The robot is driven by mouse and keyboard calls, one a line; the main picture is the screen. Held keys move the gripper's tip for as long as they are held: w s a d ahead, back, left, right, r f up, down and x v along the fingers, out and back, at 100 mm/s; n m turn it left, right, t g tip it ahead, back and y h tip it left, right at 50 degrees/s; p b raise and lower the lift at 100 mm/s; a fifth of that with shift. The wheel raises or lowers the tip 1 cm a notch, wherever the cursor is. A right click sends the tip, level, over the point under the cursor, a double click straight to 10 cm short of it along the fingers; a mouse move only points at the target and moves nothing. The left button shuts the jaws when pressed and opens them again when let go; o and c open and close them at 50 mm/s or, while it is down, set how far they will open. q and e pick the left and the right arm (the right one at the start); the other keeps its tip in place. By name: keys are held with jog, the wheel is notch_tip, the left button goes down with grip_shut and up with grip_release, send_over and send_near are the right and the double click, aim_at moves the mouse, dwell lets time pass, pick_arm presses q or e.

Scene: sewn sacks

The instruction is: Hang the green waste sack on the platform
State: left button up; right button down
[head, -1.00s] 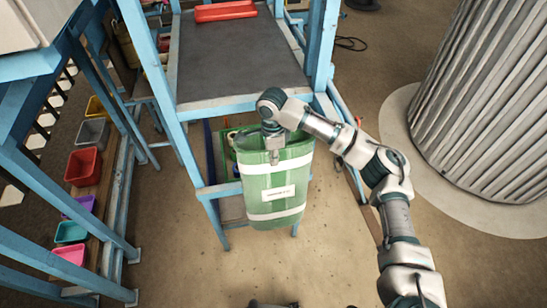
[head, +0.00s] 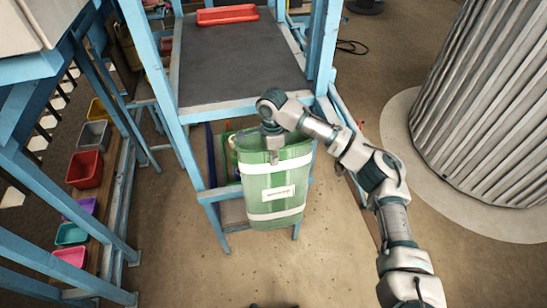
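The green waste sack (head: 272,181) has white bands and a white label. It hangs upright at the front of the blue-framed platform (head: 240,62), below its dark grey top. My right gripper (head: 273,158) points down at the sack's upper rim, near its middle. Its fingertips are small and partly hidden against the sack, so I cannot tell whether they are closed on the rim. I cannot see what bears the sack's weight. My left gripper is not in view.
A red tray (head: 227,14) lies at the far end of the platform top. Coloured bins, among them a red one (head: 84,169), line a shelf at the left. A ribbed grey column (head: 490,100) stands at the right. The floor in front is clear.

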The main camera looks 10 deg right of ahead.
jog(key=shift+w+f, duration=0.2)
jog(key=shift+f, duration=0.2)
dwell(0.6)
jog(key=c, duration=1.2)
grip_release()
jog(key=shift+c, duration=0.2)
notch_tip(320, 180, up, 9)
jog(key=shift+w, duration=0.25)
dwell(0.7)
